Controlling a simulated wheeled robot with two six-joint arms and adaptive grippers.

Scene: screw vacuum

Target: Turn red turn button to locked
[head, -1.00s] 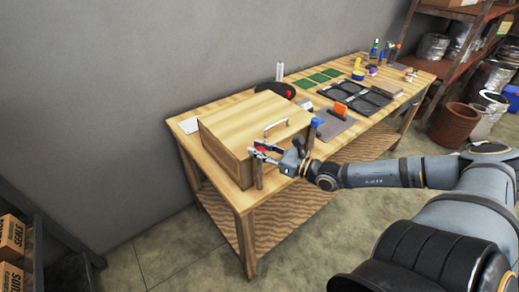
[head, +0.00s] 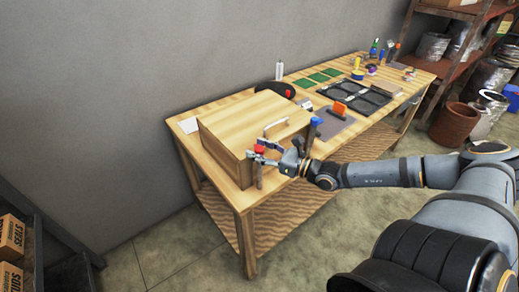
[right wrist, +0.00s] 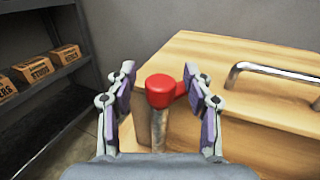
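The red turn button (head: 259,149) is a red cap at the front corner of the wooden box (head: 248,115). In the right wrist view the red button (right wrist: 160,91) tops a grey upright post, and a short red arm points right toward the box. My right gripper (head: 267,155) is at the button. In the right wrist view its two fingers (right wrist: 163,100) stand apart, one on each side. The right pad is very close to the red arm; I cannot tell whether it touches. The left pad is apart from the button. My left gripper is not in view.
A metal handle (head: 275,127) is on the box, and a blue-topped post (head: 316,122) stands right of my gripper. A black tray (head: 355,97), an orange-handled tool (head: 339,108) and green pads (head: 318,77) lie farther along the table. Space in front of the table is clear.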

